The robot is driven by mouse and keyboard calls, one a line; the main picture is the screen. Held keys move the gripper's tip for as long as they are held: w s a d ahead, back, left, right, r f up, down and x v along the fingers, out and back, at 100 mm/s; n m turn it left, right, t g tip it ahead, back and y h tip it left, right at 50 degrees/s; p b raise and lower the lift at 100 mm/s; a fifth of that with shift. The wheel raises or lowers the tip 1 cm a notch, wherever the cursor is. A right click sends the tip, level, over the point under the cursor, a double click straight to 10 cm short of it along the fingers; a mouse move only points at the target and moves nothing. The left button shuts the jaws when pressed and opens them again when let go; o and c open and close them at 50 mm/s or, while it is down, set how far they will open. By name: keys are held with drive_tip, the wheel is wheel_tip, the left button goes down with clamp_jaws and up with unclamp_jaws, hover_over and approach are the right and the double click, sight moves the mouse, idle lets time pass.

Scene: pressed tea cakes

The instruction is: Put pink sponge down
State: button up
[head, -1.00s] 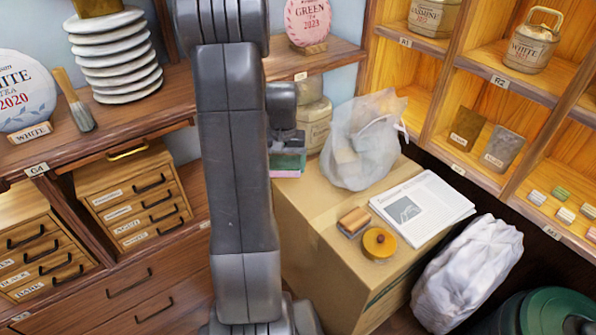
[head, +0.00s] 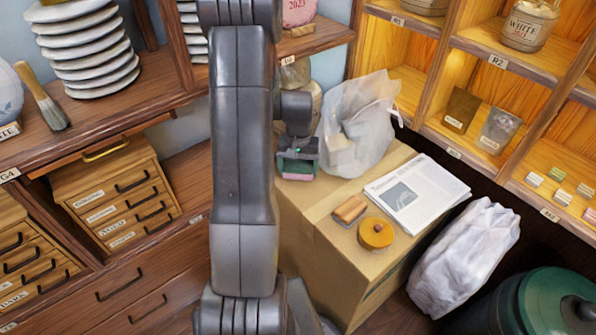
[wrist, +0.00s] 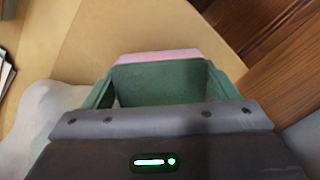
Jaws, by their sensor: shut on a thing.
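My gripper (head: 298,160) is shut on the pink sponge (head: 296,176), near the cardboard box's back left corner. In the wrist view the sponge (wrist: 160,57) shows as a pink strip beyond a dark green face between the green fingers. Much of the sponge is hidden by the gripper. I cannot tell whether it touches the box top.
The cardboard box (head: 318,215) bears a clear plastic bag (head: 362,125), a newspaper (head: 425,195), a wooden block (head: 349,210) and a round orange-brown tin (head: 376,233). A white sack (head: 465,260) stands to the right. The box's front left top is bare.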

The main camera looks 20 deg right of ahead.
sight(298, 166)
drive_tip(key=shift+f, duration=0.7)
drive_tip(key=shift+f, duration=0.15)
drive_tip(key=o, duration=0.9)
wheel_tip(298, 166, up, 12)
drive_tip(key=p, duration=0.1)
drive_tip(key=shift+w+r, duration=0.2)
drive_tip(key=shift+w, duration=0.05)
drive_tip(key=shift+d+f, duration=0.1)
drive_tip(key=f+b, duration=0.1)
drive_tip(key=f, duration=1.1)
drive_tip(key=shift+s, duration=0.2)
drive_tip(key=shift+r, duration=1.9)
drive_tip(key=shift+f, duration=0.1)
